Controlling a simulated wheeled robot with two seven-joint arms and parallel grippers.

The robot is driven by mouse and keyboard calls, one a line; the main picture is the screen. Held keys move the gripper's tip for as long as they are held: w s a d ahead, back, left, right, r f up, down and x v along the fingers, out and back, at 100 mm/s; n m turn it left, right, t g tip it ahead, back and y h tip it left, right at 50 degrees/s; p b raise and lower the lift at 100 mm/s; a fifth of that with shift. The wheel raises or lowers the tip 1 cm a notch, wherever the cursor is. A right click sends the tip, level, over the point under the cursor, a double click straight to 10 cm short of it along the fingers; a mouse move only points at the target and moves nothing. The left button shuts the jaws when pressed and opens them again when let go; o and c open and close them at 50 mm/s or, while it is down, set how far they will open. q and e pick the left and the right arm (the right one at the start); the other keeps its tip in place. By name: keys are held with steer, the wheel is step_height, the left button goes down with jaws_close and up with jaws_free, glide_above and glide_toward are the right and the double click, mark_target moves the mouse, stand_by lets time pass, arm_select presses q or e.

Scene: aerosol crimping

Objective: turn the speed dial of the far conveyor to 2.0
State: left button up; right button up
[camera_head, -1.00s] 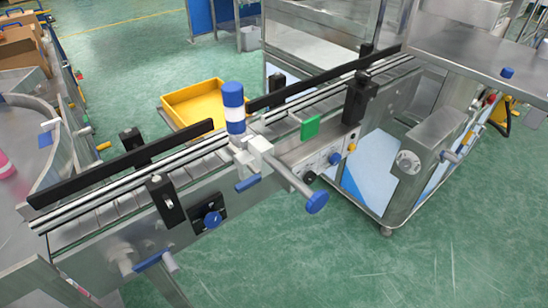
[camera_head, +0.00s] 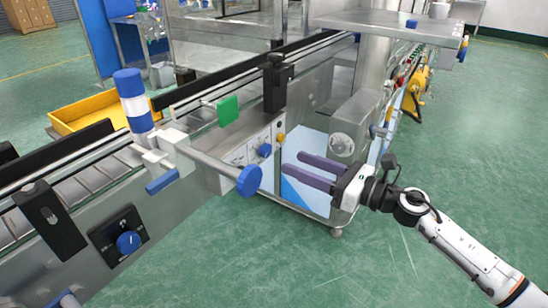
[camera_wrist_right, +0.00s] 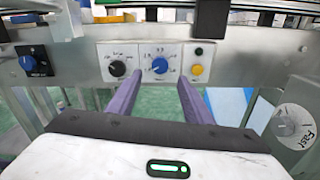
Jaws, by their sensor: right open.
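A blue dial (camera_head: 265,150) sits on a white scale plate on the side of the farther conveyor section. In the right wrist view this blue dial (camera_wrist_right: 160,66) shows a printed scale around it, too small to read surely. My right gripper (camera_head: 292,162), with purple fingers, is open and empty, to the right of the dial and apart from it in the head view. In the wrist view its fingers point toward the panel, one on each side below the blue dial. Another blue dial (camera_head: 128,242) is on a black plate on the nearer section. My left gripper is not in view.
Beside the dial are a black knob (camera_wrist_right: 118,68) and a yellow button (camera_wrist_right: 197,69). A rod with a blue handwheel (camera_head: 250,180) sticks out from the conveyor, left of my gripper. A yellow tray (camera_head: 98,110) stands behind. Green floor at front right is clear.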

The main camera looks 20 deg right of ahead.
mark_target(268, 152)
steer(key=x, duration=0.7)
steer(key=shift+r+p, duration=0.1)
steer(key=shift+p, duration=0.2)
steer(key=shift+w+a, duration=0.3)
steer(key=shift+w, duration=0.05)
steer(key=shift+c, duration=0.4)
steer(key=c, duration=1)
